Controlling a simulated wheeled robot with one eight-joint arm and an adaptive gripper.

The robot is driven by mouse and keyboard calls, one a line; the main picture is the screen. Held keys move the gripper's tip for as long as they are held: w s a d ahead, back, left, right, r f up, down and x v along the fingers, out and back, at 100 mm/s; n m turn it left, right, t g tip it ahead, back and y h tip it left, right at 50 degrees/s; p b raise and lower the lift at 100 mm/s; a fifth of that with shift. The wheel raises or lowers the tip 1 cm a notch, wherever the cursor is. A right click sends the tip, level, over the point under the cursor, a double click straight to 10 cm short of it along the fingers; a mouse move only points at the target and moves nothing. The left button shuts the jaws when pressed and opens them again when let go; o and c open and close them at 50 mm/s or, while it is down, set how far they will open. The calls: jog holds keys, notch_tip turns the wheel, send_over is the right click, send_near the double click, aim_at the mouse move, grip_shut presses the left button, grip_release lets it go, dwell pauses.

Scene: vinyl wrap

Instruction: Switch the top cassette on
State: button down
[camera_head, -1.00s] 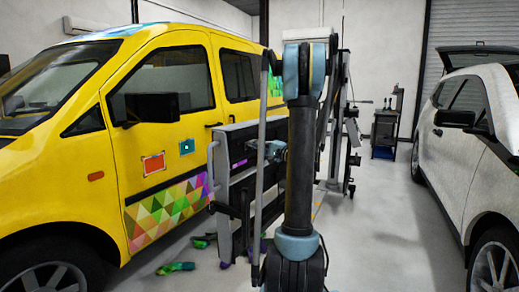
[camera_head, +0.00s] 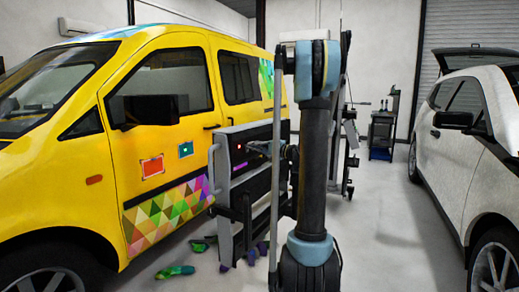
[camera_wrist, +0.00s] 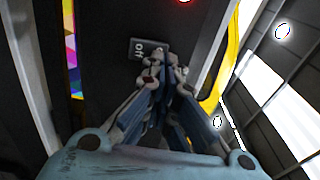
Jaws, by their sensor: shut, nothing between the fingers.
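The top cassette (camera_head: 259,134) is a dark box on a stand beside the yellow van, with a lit red light (camera_head: 240,146) on its face. In the wrist view the red light (camera_wrist: 184,1) shows at the top edge. A small grey switch plate (camera_wrist: 149,47) with upside-down lettering that looks like "Off" is on the dark face. My gripper (camera_wrist: 163,60) is shut and empty, its fingertips at the lower edge of the plate and partly covering it. I cannot tell whether they touch it. In the head view my gripper (camera_head: 252,147) is at the cassette's face.
The yellow van (camera_head: 100,150) with colourful wrap stands close at left. A white car (camera_head: 470,150) stands at right. Green and purple scraps (camera_head: 175,271) lie on the floor by the stand. The floor between stand and white car is clear.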

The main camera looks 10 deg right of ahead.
jog(key=r+v, duration=0.2)
jog(key=v, duration=1.1)
jog(key=shift+s+d+r, duration=0.25)
jog(key=shift+d+r, duration=0.05)
jog(key=s+a+f+n+g+h, duration=0.25)
jog(key=s+a+f, duration=0.35)
jog(key=s, duration=0.3)
jog(key=s+a+f+n+g+h, duration=0.1)
jog(key=s+a+f+g+h, duration=0.3)
jog(key=s+a+f, duration=0.45)
jog(key=s+d+f+n+g+h, duration=0.1)
jog(key=s+d+f+h, duration=0.3)
jog(key=s, duration=0.6)
jog(key=s+d+f+n+g+h, duration=0.1)
jog(key=s+d+f+n+h, duration=0.2)
jog(key=s+d+f, duration=0.3)
jog(key=s+h, duration=0.1)
jog(key=s, duration=0.3)
jog(key=shift+s+d+f, duration=0.2)
jog(key=shift+s+f, duration=0.05)
jog(key=shift+f, duration=0.1)
jog(key=shift+g, duration=0.25)
